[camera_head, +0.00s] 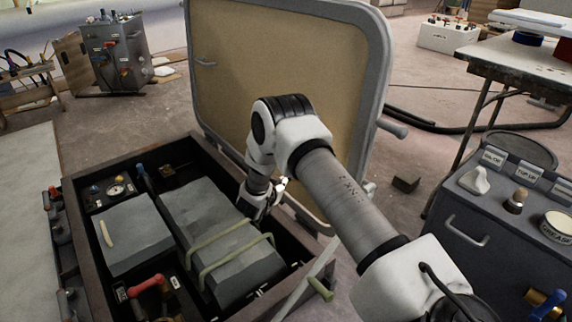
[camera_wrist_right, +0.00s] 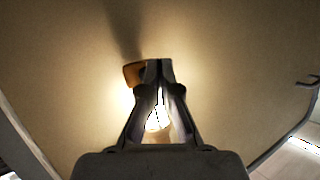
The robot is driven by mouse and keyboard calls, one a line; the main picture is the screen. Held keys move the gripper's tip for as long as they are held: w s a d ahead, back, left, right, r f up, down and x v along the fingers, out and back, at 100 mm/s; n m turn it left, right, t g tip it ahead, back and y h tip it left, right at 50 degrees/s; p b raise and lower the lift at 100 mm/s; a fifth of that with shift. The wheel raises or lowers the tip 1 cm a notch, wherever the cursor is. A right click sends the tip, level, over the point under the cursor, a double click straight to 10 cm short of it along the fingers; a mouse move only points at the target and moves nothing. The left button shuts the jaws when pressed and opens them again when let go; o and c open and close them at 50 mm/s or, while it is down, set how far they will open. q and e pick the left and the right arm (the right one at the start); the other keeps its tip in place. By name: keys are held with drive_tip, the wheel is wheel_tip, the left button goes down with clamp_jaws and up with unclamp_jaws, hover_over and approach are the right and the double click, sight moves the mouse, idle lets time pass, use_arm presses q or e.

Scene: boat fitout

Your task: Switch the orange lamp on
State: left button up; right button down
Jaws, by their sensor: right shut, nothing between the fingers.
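My right gripper (camera_head: 258,208) is in front of the lower part of the tan panel of the raised lid, above the right side of the open box. In the right wrist view the right gripper (camera_wrist_right: 158,68) is shut and empty, its tips beside a small orange-brown piece (camera_wrist_right: 135,73) at the panel. Whether they touch it I cannot tell. A bright white glow with an orange part (camera_wrist_right: 158,132) shows between the fingers and lights the panel around it. It looks like a lit lamp, partly hidden by the fingers. In the head view a small bright spot (camera_head: 283,183) shows beside the gripper. My left gripper is out of view.
The tan lid panel (camera_head: 270,60) stands upright behind the box (camera_head: 85,245), which holds grey blocks under green straps (camera_head: 235,262). A grey console (camera_head: 490,240) with knobs stands at the right. A table (camera_head: 510,65) is behind it. Floor shows beyond the lid.

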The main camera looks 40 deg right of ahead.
drive_tip(key=a, duration=0.4)
drive_tip(key=a+p, duration=0.1)
drive_tip(key=a, duration=0.1)
drive_tip(key=shift+w, duration=0.4)
drive_tip(key=s+a+f+n+y+p, duration=0.1)
drive_tip(key=s+a+f+n+y, duration=0.35)
drive_tip(key=s+a, duration=0.35)
drive_tip(key=s+a+f+n+y+p, duration=0.1)
drive_tip(key=s+a+f+n+y, duration=0.2)
drive_tip(key=s+a+f+n, duration=0.45)
drive_tip(key=s+a+r+n+g+y+p, duration=0.1)
drive_tip(key=s+a+r+n+g+y, duration=0.2)
drive_tip(key=s, duration=0.8)
drive_tip(key=s+a+r+g+y+p, duration=0.1)
drive_tip(key=s+a+g+y, duration=0.1)
drive_tip(key=s+a, duration=0.6)
wheel_tip(320, 180, up, 36)
drive_tip(key=s+d+p, duration=0.1)
drive_tip(key=d+p, duration=0.1)
drive_tip(key=p, duration=3.4)
drive_tip(key=shift+s+d, duration=0.15)
drive_tip(key=shift+s, duration=0.15)
